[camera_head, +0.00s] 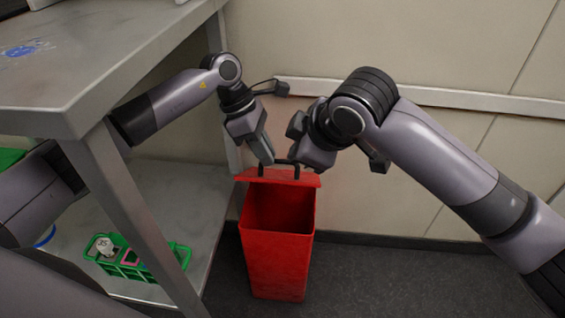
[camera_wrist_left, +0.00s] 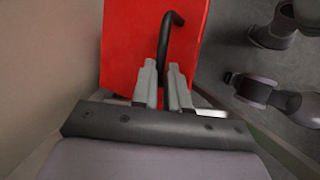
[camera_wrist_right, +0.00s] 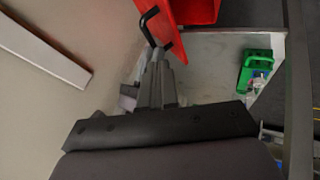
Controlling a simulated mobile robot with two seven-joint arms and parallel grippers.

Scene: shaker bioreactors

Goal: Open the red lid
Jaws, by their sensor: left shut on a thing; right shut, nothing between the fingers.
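A red bin (camera_head: 272,265) stands on the floor, and its inside shows from above. Its red lid (camera_head: 255,177) is raised at the back of the opening, with a black handle (camera_head: 279,162) on it. My left gripper (camera_head: 267,158) is at the handle. In the left wrist view its fingers (camera_wrist_left: 166,72) are shut on the black handle (camera_wrist_left: 166,37) above the red lid (camera_wrist_left: 125,45). My right gripper (camera_head: 308,160) is just right of the handle. In the right wrist view its fingers (camera_wrist_right: 158,62) are shut and empty, close to the handle (camera_wrist_right: 148,24).
A grey bench (camera_head: 110,95) with a lower shelf (camera_head: 195,200) stands left of the bin. A green rack (camera_head: 130,262) sits on that shelf. A wall with a pale rail (camera_head: 440,97) is behind. The floor (camera_head: 400,285) right of the bin is clear.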

